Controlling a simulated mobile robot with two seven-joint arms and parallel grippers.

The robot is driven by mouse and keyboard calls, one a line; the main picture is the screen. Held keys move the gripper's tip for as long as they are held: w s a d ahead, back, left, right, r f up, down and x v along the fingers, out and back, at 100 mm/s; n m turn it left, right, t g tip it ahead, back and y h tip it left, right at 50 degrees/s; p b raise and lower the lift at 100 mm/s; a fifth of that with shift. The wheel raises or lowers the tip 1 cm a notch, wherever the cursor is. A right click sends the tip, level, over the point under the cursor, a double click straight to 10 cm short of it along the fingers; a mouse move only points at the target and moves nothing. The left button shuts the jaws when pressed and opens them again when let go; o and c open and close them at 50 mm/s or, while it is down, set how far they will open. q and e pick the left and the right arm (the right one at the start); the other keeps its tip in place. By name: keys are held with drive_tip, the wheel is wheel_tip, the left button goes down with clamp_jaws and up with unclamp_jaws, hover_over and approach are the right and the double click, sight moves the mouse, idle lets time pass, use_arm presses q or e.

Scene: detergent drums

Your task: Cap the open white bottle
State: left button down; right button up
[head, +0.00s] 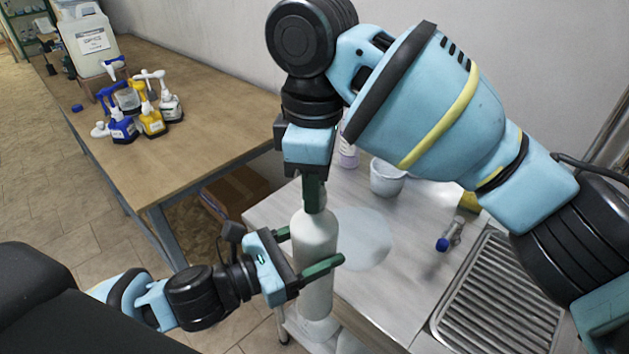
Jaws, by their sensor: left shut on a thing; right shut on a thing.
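The white bottle (315,284) stands upright at the metal counter's near left edge. My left gripper (314,248) comes in from the left and is shut on the bottle's body, one green finger on each side. My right gripper (314,203) points straight down over the bottle's neck. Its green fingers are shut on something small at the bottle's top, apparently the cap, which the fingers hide. I cannot tell whether the cap is seated on the neck.
The metal counter (378,290) holds a white cup (387,178), a blue-capped item (448,237) and a drain grate (497,300). A pale puddle-like patch (362,238) lies beside the bottle. The wooden table (190,75) carries several spray bottles (150,118) and a large jug (88,40).

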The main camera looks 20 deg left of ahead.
drive_tip(key=m, duration=0.4)
drive_tip(key=shift+m, duration=0.4)
drive_tip(key=m, duration=0.4)
drive_tip(key=shift+m, duration=0.4)
drive_tip(key=m, duration=0.4)
drive_tip(key=shift+m, duration=0.3)
drive_tip(key=m, duration=0.6)
drive_tip(key=o, duration=1.1)
drive_tip(key=shift+r, duration=2.25)
drive_tip(key=shift+c, duration=0.3)
